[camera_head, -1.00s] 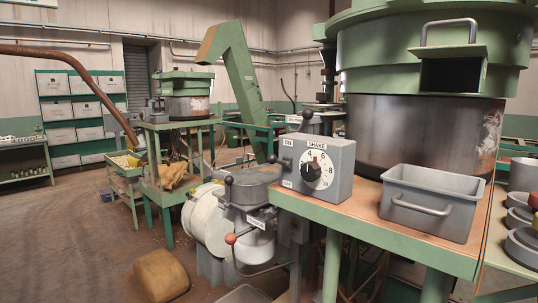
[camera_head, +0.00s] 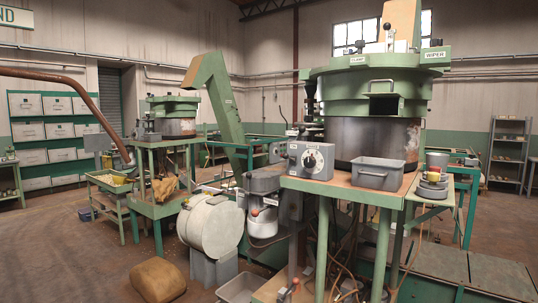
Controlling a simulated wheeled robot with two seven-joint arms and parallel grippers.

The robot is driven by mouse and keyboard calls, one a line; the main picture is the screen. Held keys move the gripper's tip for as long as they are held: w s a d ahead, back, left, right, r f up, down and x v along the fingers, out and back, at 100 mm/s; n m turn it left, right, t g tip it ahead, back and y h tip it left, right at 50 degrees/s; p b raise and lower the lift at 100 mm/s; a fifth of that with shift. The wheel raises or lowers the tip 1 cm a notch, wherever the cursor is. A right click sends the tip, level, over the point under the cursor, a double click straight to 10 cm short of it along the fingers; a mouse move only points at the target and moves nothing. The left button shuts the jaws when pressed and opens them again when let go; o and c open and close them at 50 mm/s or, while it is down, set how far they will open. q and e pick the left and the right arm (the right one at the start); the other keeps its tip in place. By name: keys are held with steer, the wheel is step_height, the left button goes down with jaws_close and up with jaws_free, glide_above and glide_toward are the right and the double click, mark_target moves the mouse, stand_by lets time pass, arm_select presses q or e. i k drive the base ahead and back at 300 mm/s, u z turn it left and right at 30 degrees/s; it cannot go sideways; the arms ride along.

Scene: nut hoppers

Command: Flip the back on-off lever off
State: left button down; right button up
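A grey control box (camera_head: 311,160) with a round black dial stands at the left end of the green-framed bench. On its left side is a small lever with a dark ball knob (camera_head: 302,130), which stands up at the box's back edge; its ON label is too small to read now. Below and left, a grey-lidded pot (camera_head: 264,181) carries a dark ball-knobbed lever (camera_head: 247,176) and a red-knobbed handle (camera_head: 255,212). I cannot tell which lever is the back on-off one. Neither of my grippers is in view.
A grey bin (camera_head: 375,175) sits on the bench before the big green hopper (camera_head: 370,82). Floor at far left is open. Shelves (camera_head: 508,150) stand at far right.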

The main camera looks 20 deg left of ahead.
mark_target(285, 156)
steer(key=u, duration=0.65)
steer(key=i, duration=1.15)
steer(key=u, duration=0.05)
